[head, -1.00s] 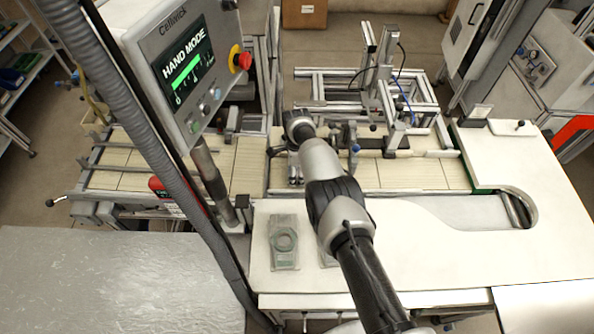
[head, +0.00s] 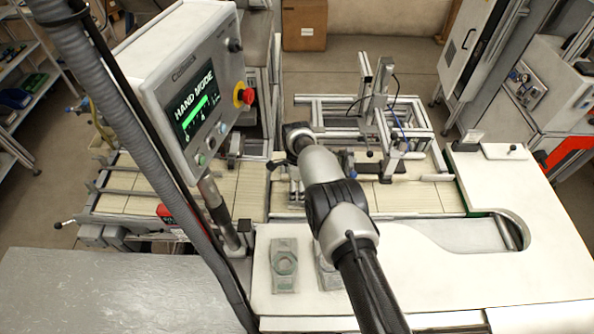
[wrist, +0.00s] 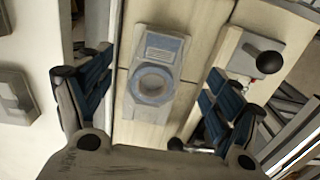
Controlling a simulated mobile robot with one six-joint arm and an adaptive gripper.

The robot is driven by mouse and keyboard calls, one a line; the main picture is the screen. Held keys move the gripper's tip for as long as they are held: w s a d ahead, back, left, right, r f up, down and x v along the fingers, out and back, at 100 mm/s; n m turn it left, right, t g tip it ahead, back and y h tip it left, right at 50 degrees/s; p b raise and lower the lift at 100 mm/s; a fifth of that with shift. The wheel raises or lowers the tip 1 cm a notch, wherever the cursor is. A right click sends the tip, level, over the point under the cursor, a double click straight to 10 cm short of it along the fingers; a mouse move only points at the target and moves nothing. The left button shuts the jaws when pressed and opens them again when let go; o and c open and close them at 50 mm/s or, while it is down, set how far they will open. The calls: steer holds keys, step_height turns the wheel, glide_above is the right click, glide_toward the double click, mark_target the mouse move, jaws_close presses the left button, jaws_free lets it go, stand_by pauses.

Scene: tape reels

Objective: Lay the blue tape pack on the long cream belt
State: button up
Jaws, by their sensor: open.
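The blue tape pack (wrist: 155,84) is a flat grey-and-blue block with a raised ring and a small label. In the wrist view it appears to lie flat on the cream belt (wrist: 128,28), across a dark seam. My gripper (wrist: 155,88) is open, with one blue-padded finger on each side of the pack and a gap on both sides. In the head view my gripper (head: 296,190) is over the near edge of the cream belt (head: 415,199), partly hidden by my arm. The pack cannot be made out there.
A grey-green pack (head: 284,266) lies on the white worktop (head: 450,285); another (head: 328,272) is partly hidden behind my arm. An aluminium frame (head: 375,115) stands over the belt. A black knob (wrist: 263,58) is at right in the wrist view. The control panel (head: 190,100) stands left.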

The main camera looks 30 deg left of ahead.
step_height(320, 180, up, 6)
steer(key=shift+f, duration=0.15)
